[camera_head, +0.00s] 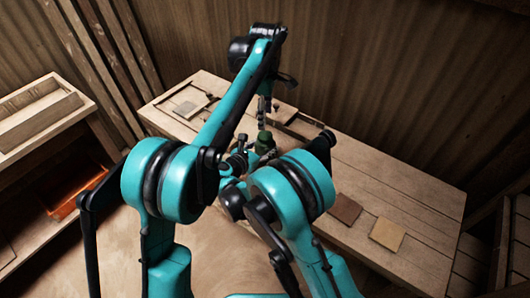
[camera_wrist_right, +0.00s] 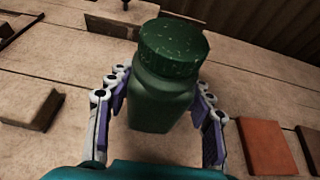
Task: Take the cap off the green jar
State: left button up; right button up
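A dark green jar (camera_wrist_right: 160,100) stands in the middle of the right wrist view with its speckled green cap (camera_wrist_right: 172,48) on. In the head view the jar (camera_head: 264,143) is small and partly hidden behind my arms. My right gripper (camera_wrist_right: 162,85) has one finger on each side of the jar's body, below the cap, and the fingers appear to press on it. My left gripper (camera_head: 262,108) points down just above the jar in the head view. Its fingers are too small to tell apart, and it does not show in the right wrist view.
A brown tile (camera_head: 344,209) and a tan tile (camera_head: 386,234) lie on the right part of the wooden table (camera_head: 420,255). A small board with a grey tile (camera_head: 186,108) lies at the table's left end. A wooden shelf (camera_head: 40,115) with an orange bin stands at the far left.

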aim_at(265, 135)
grip_shut()
pick_arm(q)
jog(key=m, duration=2.7)
jog(key=shift+m, duration=0.3)
jog(key=m, duration=1.1)
jog(key=shift+m, duration=0.4)
jog(key=m, duration=0.4)
jog(key=shift+m, duration=0.3)
jog(key=m, duration=0.5)
jog(key=shift+w, duration=0.1)
jog(key=shift+f+m, duration=0.3)
jog(key=shift+f, duration=0.3)
notch_tip(265, 135, down, 7)
jog(key=shift+r, duration=0.1)
